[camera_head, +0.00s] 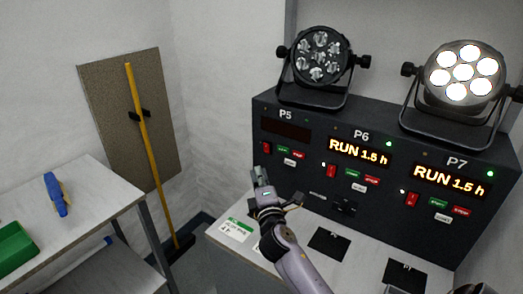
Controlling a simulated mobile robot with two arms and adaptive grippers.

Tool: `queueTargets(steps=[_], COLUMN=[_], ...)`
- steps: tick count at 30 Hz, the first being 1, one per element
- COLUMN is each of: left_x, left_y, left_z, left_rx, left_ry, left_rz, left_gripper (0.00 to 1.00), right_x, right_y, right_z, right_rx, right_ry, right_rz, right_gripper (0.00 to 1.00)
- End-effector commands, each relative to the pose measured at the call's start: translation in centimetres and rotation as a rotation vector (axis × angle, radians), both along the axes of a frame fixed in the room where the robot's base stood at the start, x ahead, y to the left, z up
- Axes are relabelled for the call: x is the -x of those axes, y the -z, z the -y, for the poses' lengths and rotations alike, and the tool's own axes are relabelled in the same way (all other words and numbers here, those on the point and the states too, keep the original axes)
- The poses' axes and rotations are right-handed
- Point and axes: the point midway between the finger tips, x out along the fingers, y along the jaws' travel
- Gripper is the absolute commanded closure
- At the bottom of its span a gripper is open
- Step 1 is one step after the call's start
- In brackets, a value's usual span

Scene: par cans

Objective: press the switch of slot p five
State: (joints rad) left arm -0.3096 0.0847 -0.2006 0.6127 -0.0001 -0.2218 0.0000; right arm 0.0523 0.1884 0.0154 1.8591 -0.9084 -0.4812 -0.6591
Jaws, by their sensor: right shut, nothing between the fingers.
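The black control panel (400,165) carries slots P5, P6 and P7. The P5 slot (286,130) at its left end has a dark display and a small red switch (266,147), with green, red and white buttons beside it. An unlit par can (319,57) stands above P5. My right gripper (262,174) is shut and empty. In the picture it lies just below the P5 red switch; a gap seems to remain between them, but depth is hard to tell. My left gripper is not in view.
The P6 (358,151) and P7 (451,180) displays read RUN 1.5 h. A lit par can (462,71) stands at the right. Black pads (328,242) and a green-white card (236,229) lie on the white bench. A side table (96,200) stands left.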

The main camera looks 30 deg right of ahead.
Motion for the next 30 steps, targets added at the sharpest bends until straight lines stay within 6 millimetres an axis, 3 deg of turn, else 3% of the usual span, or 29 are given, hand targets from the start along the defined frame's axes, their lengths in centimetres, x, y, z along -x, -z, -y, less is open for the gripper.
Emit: queueTargets(steps=[5,12,19,30], left_x=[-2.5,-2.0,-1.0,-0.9], left_y=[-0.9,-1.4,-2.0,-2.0], left_z=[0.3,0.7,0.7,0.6], left_rx=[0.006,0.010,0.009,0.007], left_ry=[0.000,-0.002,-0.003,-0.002], left_rz=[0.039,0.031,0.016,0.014], left_gripper=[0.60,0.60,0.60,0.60], right_x=[-3.5,-7.3,-8.2,-8.4], right_y=[-0.6,-1.1,-1.3,-1.3], right_z=[1.5,3.5,6.0,6.5], right_rx=[0.000,0.000,0.000,-0.001], right_ry=[0.002,0.002,0.000,0.000], right_rz=[0.001,-0.001,0.000,-0.001], right_gripper=[1.00,1.00,1.00,1.00])
